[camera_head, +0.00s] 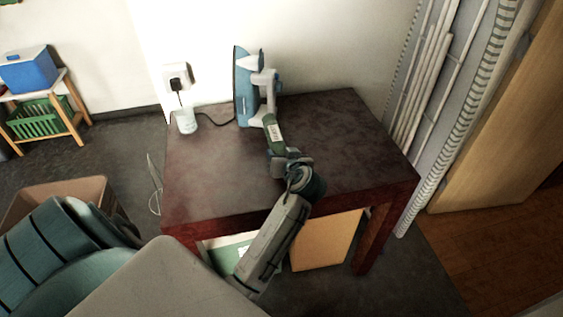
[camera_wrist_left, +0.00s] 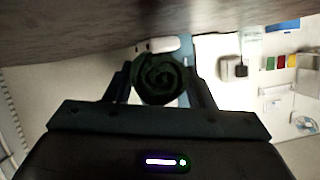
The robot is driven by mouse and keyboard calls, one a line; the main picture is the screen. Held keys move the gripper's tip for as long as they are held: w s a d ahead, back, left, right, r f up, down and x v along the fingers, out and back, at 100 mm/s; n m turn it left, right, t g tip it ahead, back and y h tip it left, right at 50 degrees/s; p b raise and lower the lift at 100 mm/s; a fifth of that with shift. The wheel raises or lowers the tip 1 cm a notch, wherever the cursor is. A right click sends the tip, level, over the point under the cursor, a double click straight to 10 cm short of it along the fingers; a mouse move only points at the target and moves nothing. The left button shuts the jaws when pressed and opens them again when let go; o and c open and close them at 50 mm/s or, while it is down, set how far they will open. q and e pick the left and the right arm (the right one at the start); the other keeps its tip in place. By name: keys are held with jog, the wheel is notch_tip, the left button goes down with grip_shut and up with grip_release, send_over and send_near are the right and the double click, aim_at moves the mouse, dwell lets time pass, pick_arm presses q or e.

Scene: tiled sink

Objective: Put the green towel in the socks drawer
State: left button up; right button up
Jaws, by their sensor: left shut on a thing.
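My left gripper (camera_head: 277,153) is shut on the green towel (camera_head: 271,125), a tight roll with a pale label, over the dark red table. In the left wrist view the towel shows end-on as a dark green spiral (camera_wrist_left: 160,78) between the two fingers. Whether the roll touches the tabletop is hard to tell. I see no container that I can clearly identify as the socks drawer. My right gripper is out of view.
An iron (camera_head: 243,88) stands upright near the table's back edge, close behind the towel. A white cup (camera_head: 186,122) and a cable are at the back left. The table's (camera_head: 345,135) right side is clear. A cardboard box (camera_head: 325,241) sits underneath.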

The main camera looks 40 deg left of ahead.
pick_arm(q)
jog(key=shift+f, duration=1.6)
jog(key=o, duration=1.1)
jog(key=shift+r, duration=0.1)
